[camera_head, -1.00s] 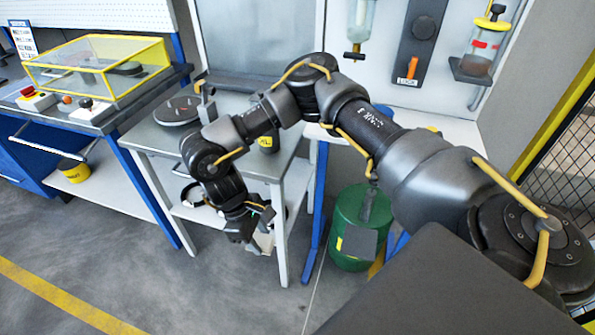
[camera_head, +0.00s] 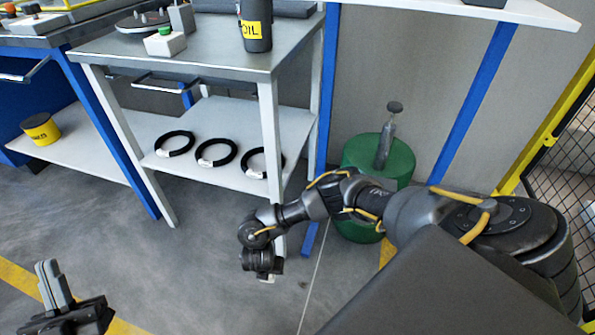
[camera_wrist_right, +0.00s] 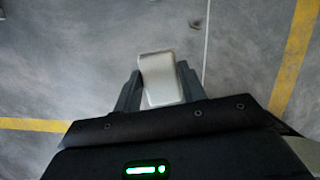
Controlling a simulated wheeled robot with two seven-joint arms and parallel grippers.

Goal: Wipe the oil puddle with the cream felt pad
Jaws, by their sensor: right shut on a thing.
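The cream felt pad (camera_wrist_right: 160,78) is held between the two fingers of my right gripper (camera_wrist_right: 158,92) in the right wrist view. In the head view my right gripper (camera_head: 264,270) hangs low over the floor beside the front leg of the table, and only a sliver of the pad shows under it. A small dark mark (camera_wrist_right: 197,23) lies on the floor ahead of the pad; I cannot tell whether it is the oil puddle. My left gripper (camera_head: 54,285) is at the lower left of the head view, its fingers together with nothing seen between them.
A grey-topped table (camera_head: 190,57) carries a dark OIL container (camera_head: 256,22). Several black coils lie on its lower shelf (camera_head: 222,178). A green drum (camera_head: 378,160) stands right of it. A yellow tin (camera_head: 40,130) is at left. The floor in front is mostly clear.

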